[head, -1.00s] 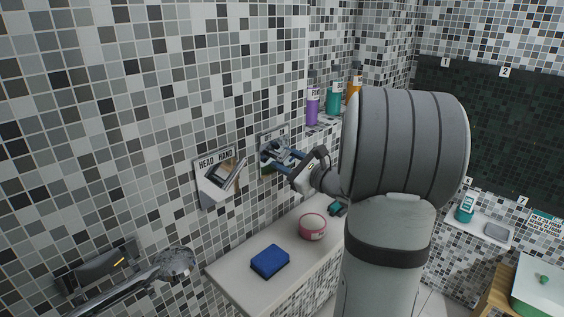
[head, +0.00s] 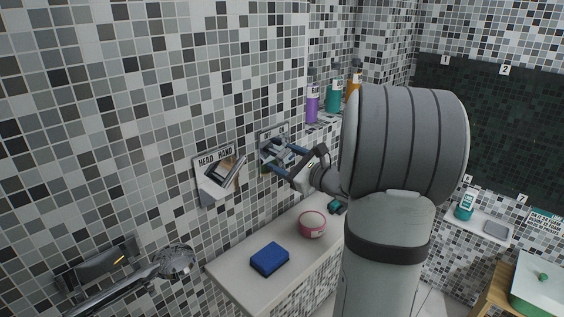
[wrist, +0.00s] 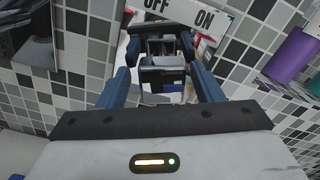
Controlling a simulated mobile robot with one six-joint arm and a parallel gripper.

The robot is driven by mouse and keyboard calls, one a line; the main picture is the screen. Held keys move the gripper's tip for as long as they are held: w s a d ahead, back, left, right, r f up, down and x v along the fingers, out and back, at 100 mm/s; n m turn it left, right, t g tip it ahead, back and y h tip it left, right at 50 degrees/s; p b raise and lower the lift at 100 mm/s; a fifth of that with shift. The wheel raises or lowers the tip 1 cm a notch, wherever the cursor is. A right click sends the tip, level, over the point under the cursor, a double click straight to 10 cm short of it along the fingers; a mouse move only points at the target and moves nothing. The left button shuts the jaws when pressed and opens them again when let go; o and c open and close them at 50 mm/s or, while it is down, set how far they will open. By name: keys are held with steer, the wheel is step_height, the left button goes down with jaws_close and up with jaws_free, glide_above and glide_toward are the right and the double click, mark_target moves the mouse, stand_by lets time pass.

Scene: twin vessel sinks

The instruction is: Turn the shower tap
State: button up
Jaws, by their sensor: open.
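My gripper (wrist: 160,46) is open, with one blue finger on each side of the tap. I cannot tell whether either finger touches it. In the head view, my gripper (head: 269,153) reaches the wall at the tap's plate (head: 271,133), and its fingers partly hide the tap.
A HEAD/HAND lever (head: 218,187) is on the wall to the left. A shower head (head: 175,262) is at lower left. A blue sponge (head: 269,259) and a pink tub (head: 312,224) lie on the ledge below. A purple bottle (head: 312,104) and other bottles stand on the shelf.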

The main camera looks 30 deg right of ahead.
steer(key=v, duration=0.8)
steer(key=shift+b, duration=0.4)
steer(key=shift+a, duration=0.1)
steer(key=s+a+f+n+g+y+p, duration=0.15)
steer(key=s+a+n+g, duration=0.25)
steer(key=a+n+g, duration=0.45)
steer(key=s+a+f+n+g+y, duration=0.1)
steer(key=s+a+f+n+g, duration=0.3)
steer(key=a, duration=0.8)
steer(key=s+n+g+h+p, duration=0.2)
steer(key=s+n+h, duration=0.6)
steer(key=n, duration=0.7)
steer(key=shift+s+d+f+h, duration=0.35)
steer(key=shift+s, duration=0.85)
